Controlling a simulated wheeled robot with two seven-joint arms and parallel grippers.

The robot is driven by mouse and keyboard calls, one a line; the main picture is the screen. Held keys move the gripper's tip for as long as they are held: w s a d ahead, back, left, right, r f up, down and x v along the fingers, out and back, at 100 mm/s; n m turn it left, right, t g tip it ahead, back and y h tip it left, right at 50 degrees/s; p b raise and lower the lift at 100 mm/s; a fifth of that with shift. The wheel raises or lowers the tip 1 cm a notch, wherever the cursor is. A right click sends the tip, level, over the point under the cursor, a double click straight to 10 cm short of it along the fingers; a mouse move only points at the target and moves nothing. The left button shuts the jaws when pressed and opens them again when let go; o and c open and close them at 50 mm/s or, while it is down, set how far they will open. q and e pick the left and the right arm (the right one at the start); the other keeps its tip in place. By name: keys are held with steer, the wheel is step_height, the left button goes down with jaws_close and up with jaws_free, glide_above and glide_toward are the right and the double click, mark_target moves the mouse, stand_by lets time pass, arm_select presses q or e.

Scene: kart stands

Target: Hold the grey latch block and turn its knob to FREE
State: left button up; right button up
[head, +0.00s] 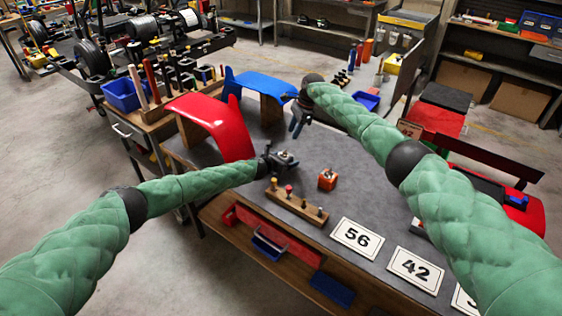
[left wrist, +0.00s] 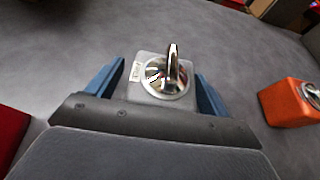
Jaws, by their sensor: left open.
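The grey latch block (head: 284,158) stands on the grey table top at my left gripper (head: 274,160). In the left wrist view the block (left wrist: 137,92) lies between the two blue fingers of my left gripper (left wrist: 160,78), with a gap on each side. Its shiny metal knob (left wrist: 172,65) sits on a round dial on top, the handle pointing up in the picture. A small label is on the block's left, too small to read. My right gripper (head: 298,118) hangs beyond the block over the table; its finger gap is unclear.
An orange block (head: 327,180), also in the left wrist view (left wrist: 289,103), stands right of the grey one. A wooden peg rack (head: 297,201) is nearer. Red (head: 218,122) and blue (head: 260,84) panels stand behind. Number cards (head: 357,237) lie front right.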

arm_select(q)
steer(key=shift+w+d+f, duration=0.2)
steer(key=shift+w+d, duration=0.15)
steer(key=shift+w, duration=0.05)
steer(key=c, duration=1)
steer(key=shift+c, duration=0.8)
arm_select(e)
steer(key=shift+c, duration=0.6)
step_height(320, 180, up, 3)
steer(key=n+t+h, duration=0.1)
steer(key=n+h, duration=0.3)
steer(key=n, duration=0.3)
glide_above(284, 152)
step_height(284, 152, down, 12)
steer(key=shift+w, duration=0.1)
